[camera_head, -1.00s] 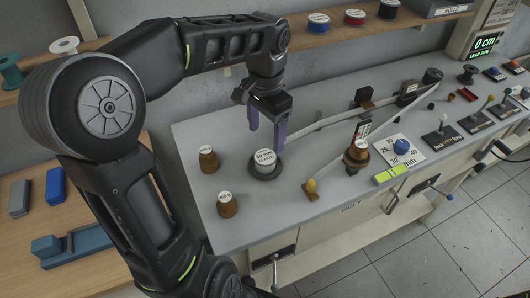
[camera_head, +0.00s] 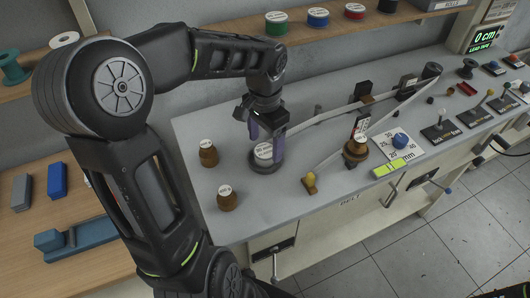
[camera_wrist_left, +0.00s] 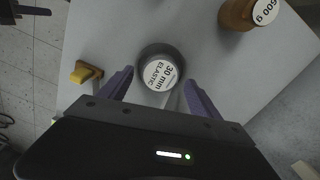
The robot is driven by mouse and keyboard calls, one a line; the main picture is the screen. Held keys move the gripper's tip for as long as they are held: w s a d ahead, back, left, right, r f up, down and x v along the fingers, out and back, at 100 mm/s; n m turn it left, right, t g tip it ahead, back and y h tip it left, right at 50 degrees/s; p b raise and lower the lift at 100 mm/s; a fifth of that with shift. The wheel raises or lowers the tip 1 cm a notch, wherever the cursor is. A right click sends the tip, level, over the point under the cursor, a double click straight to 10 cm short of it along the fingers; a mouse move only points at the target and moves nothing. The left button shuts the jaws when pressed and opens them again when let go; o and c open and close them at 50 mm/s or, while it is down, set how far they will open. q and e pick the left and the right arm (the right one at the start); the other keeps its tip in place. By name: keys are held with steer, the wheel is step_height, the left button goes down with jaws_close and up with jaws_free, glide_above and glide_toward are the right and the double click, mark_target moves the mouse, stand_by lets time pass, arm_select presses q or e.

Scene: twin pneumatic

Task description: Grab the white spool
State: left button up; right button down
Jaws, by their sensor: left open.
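The white spool (camera_head: 264,152), its top label reading "30 mm ELASTIC", stands upright in a dark round holder (camera_head: 266,171) on the grey bench. In the left wrist view the spool (camera_wrist_left: 159,74) sits between and just ahead of my fingertips. My left gripper (camera_head: 266,143) is open with purple fingers, lowered around the spool's sides in the head view. In the left wrist view the left gripper (camera_wrist_left: 158,88) has one finger on each side of it, with a gap visible. Whether the fingers touch it cannot be told.
Brown weights (camera_head: 208,153) and (camera_head: 227,198) stand left of the spool. A shelf with coloured spools (camera_head: 317,18) runs behind.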

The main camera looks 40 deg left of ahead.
mark_target(265, 150)
arm_select(q)
step_height(265, 150, down, 2)
steer(key=shift+f, duration=0.2)
steer(key=shift+c, duration=0.3)
steer(key=c, duration=1.4)
step_height(265, 150, up, 10)
steer(key=shift+r+b, duration=0.1)
steer(key=shift+b, duration=0.3)
stand_by(0.4)
